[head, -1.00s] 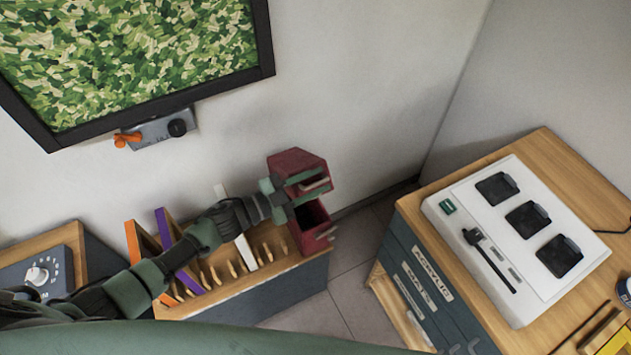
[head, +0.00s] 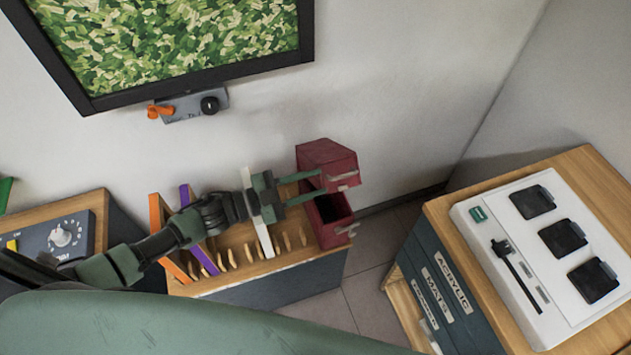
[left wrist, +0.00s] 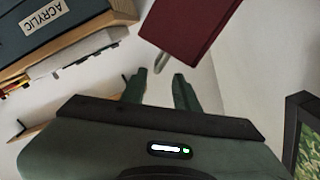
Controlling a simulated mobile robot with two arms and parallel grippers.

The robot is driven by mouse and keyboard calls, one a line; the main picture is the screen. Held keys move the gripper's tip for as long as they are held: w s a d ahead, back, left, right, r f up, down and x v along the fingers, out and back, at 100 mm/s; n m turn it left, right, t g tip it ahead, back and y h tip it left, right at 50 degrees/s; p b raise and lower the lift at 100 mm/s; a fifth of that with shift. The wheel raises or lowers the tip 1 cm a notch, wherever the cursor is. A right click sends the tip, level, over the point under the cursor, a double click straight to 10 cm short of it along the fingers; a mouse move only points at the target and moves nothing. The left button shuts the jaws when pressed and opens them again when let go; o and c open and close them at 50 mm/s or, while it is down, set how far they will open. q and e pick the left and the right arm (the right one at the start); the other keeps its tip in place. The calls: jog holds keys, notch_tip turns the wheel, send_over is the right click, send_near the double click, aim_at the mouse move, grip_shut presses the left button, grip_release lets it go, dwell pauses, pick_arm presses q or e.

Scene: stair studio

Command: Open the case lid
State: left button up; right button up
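The maroon case stands on the end of the wooden-topped rack. Its lid (head: 327,165) is raised, and its body (head: 333,232) shows a dark opening below. Light metal pieces are on the front edges of the lid and body. My left gripper (head: 318,188) is open and empty. In the head view its fingers overlap the case's left side, near the gap between lid and body. In the left wrist view, the gripper's two fingers (left wrist: 158,80) are spread with nothing between them. A maroon panel of the case (left wrist: 190,28) with a metal loop lies just beyond them. My right gripper is not in view.
The rack (head: 225,285) holds orange, purple and white boards in its slots. A framed green picture (head: 190,40) hangs above. A wooden cabinet (head: 440,280) with a white device (head: 520,250) stands at right. Floor (head: 365,290) shows between rack and cabinet.

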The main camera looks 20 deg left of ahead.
pick_arm(q)
jog(key=c, duration=0.4)
jog(key=shift+d+f, duration=0.1)
jog(key=shift+f, duration=0.1)
grip_shut()
jog(key=s+f+m+t+b, duration=0.1)
jog(key=s+f+m+b, duration=0.2)
jog(key=m, duration=0.5)
jog(key=s+f+m+t+h+b, duration=0.1)
jog(key=f+m+b, duration=0.1)
jog(key=m+b, duration=0.4)
jog(key=s+f+m+t+b, duration=0.1)
jog(key=s+f+m+b, duration=0.15)
jog(key=m, duration=0.65)
jog(key=w+d+r+p, duration=0.5)
jog(key=w+p, duration=0.1)
jog(key=w, duration=0.2)
jog(key=shift+w+d+r, duration=0.15)
jog(key=shift+w+r, duration=0.05)
jog(key=shift+w, duration=0.15)
